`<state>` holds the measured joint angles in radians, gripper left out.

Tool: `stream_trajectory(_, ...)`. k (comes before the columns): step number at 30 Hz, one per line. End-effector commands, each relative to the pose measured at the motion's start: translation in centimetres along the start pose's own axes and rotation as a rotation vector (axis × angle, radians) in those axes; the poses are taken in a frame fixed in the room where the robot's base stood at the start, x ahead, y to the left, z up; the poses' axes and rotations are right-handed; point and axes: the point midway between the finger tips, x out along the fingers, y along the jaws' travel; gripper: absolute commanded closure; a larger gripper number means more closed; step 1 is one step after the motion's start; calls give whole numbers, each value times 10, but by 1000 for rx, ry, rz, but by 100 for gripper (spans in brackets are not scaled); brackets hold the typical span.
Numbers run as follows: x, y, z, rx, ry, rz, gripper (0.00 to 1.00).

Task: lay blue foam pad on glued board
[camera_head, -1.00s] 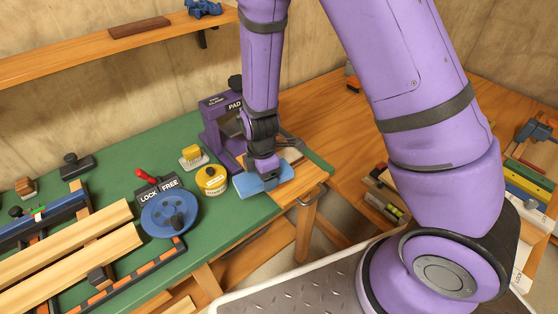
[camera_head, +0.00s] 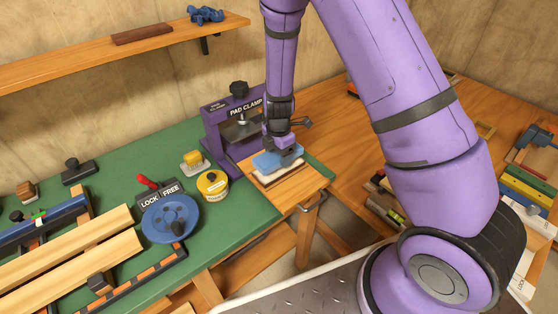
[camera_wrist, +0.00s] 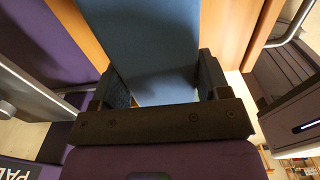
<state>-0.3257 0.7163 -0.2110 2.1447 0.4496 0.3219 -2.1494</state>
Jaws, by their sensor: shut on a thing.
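The blue foam pad (camera_head: 268,162) is in my gripper (camera_head: 284,152), at the right end of the green bench. In the wrist view the pad (camera_wrist: 155,50) sits between the two dark fingers of my gripper (camera_wrist: 160,82), which are shut on its sides. The glued board (camera_head: 277,180), with a pale top and dark edge, shows just below the pad's front edge on a wooden surface. The pad is over the board and hides most of it. I cannot tell whether they touch.
The purple pad clamp (camera_head: 222,143) stands close behind and left of the pad. A yellow glue tin (camera_head: 213,187) and a blue wheel (camera_head: 168,220) are to the left. Long boards (camera_head: 75,245) lie at far left. A metal handle (camera_head: 314,200) juts from the bench edge.

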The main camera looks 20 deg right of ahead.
Motion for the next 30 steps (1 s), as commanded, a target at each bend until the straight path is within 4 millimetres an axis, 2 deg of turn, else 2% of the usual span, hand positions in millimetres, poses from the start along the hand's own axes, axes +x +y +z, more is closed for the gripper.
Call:
stream_trajectory(4, 4, 3, 5, 1, 1, -1, 53)
stream_trajectory(12, 34, 3, 5, 1, 0, -1, 53)
stream_trajectory(25, 39, 3, 6, 1, 0, 0, 53)
stream_trajectory(26, 38, 4, 5, 0, 0, 0, 24)
stream_trajectory(28, 38, 4, 5, 0, 0, 0, 8)
stream_trajectory(30, 38, 4, 5, 1, 0, 0, 5)
